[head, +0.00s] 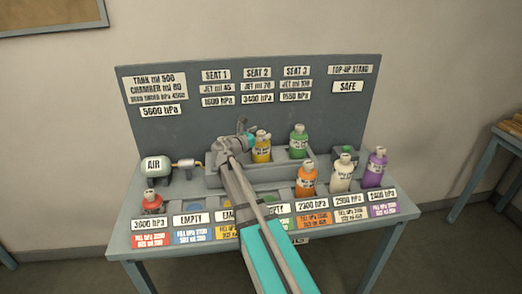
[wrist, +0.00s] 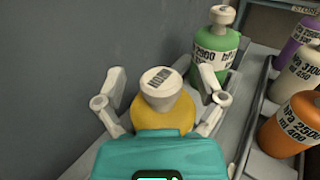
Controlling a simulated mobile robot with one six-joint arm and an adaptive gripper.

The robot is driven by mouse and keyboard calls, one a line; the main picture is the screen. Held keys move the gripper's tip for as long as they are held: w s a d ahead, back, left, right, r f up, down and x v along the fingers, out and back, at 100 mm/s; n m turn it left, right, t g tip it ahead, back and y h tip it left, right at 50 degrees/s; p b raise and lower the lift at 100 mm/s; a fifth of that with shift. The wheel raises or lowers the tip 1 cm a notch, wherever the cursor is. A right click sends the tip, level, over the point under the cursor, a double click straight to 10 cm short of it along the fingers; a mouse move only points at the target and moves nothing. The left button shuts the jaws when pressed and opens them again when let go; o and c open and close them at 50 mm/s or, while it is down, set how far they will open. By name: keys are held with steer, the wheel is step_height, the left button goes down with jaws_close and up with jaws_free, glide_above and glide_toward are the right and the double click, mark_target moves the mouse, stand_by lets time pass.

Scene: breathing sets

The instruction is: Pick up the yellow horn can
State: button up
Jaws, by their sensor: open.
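The yellow horn can (head: 262,148) stands upright in a seat of the grey block, in front of the back panel. In the wrist view the yellow can (wrist: 178,115) is seen from above, with a white cap marked HORN. My gripper (head: 238,140) is beside the can in the head view. In the wrist view my gripper (wrist: 162,88) has its two fingers spread, one on each side of the can's cap and shoulder, with gaps visible. The can's lower body is hidden by my gripper's teal housing.
A green can (head: 298,142) stands in the seat to the right. Orange (head: 306,181), cream (head: 342,174) and purple (head: 375,168) cans stand at the right. A red can (head: 152,203) is at the front left, near the AIR tank (head: 155,165). The back panel (head: 225,125) rises close behind.

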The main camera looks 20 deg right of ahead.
steer(key=shift+c, duration=0.2)
jaws_close()
steer(key=shift+d+r, duration=0.1)
steer(key=shift+r, duration=0.1)
step_height(320, 180, up, 2)
steer(key=p, duration=0.2)
steer(key=shift+r+p, duration=0.15)
steer(key=shift+p, duration=0.2)
steer(key=s+a+r+p, duration=0.2)
steer(key=s+r+p, duration=0.3)
steer(key=s, duration=0.1)
steer(key=s+a+r+p, duration=0.2)
steer(key=s+r+p, duration=0.3)
steer(key=s, duration=0.2)
steer(key=shift+s+a+r, duration=0.15)
steer(key=shift+a, duration=0.15)
stand_by(0.3)
